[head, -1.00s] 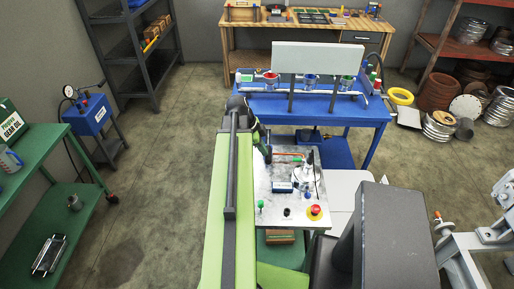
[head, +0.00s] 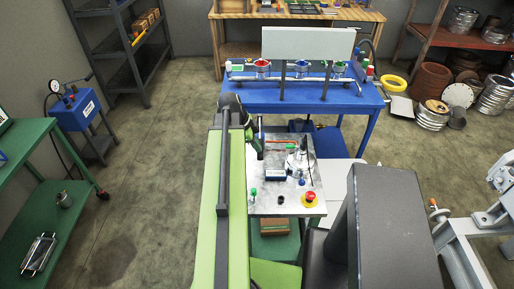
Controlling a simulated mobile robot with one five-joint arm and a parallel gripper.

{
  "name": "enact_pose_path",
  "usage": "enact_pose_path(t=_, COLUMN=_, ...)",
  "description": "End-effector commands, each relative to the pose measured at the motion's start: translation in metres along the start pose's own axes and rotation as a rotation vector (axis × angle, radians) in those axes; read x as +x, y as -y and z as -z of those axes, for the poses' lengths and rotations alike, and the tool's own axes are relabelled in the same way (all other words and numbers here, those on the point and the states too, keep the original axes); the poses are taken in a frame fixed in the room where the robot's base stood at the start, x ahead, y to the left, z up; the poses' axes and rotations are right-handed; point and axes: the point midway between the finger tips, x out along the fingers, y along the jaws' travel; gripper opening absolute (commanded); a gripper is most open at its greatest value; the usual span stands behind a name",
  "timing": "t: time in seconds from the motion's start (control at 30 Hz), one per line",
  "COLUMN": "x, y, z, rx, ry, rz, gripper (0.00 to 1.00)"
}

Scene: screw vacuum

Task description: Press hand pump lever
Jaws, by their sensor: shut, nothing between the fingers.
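My gripper (head: 260,138) is at the end of my green arm, over the left edge of a metal-topped bench (head: 265,204). It looks shut and empty, and my arm partly hides it. A thin red rod (head: 283,142) lies or sticks out just right of the gripper. I cannot tell whether it is the hand pump lever or whether the gripper touches it. A silvery round fitting (head: 297,162) stands on the bench top, with a small blue box (head: 275,173) beside it. Another possible pump, a blue unit with a gauge (head: 76,112), stands far left.
A red button (head: 309,198) and a green knob (head: 253,192) sit at the bench's front. A blue table (head: 350,103) with pipes and a pale panel (head: 307,43) stands behind. Green shelving (head: 45,220) is at left. Floor between is clear.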

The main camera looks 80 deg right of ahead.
Motion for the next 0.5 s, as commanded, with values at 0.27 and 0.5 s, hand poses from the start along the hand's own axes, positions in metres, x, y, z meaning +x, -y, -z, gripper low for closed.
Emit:
enact_pose_path(t=0.27, x=-0.012, y=-0.005, z=0.002, rx=0.001, ry=0.007, rz=-0.012, gripper=0.00)
enact_pose_path(t=0.5, x=-0.061, y=-0.007, z=0.012, rx=-0.003, ry=0.002, rz=0.002, gripper=0.00)
